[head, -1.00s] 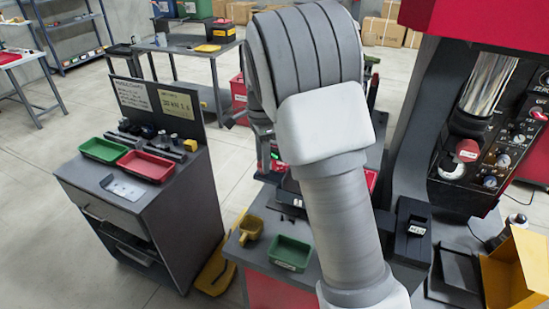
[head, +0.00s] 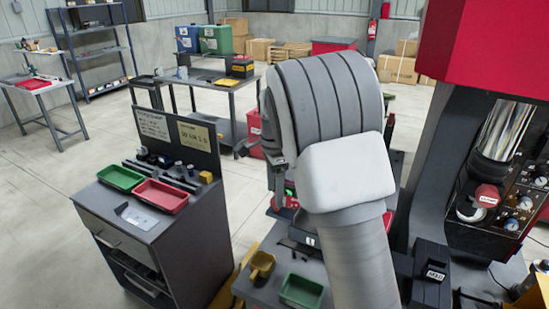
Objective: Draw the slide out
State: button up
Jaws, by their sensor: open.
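I cannot make out the slide in the head view; my raised arm covers the middle of the scene and may hide it.
A dark cabinet (head: 115,232) with drawers stands at left, bearing a green tray (head: 121,177) and a red tray (head: 160,196). A red machine (head: 484,50) stands close at right.

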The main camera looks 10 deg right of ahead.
notch_tip(320, 180, up, 16)
jog(key=shift+f, duration=0.2)
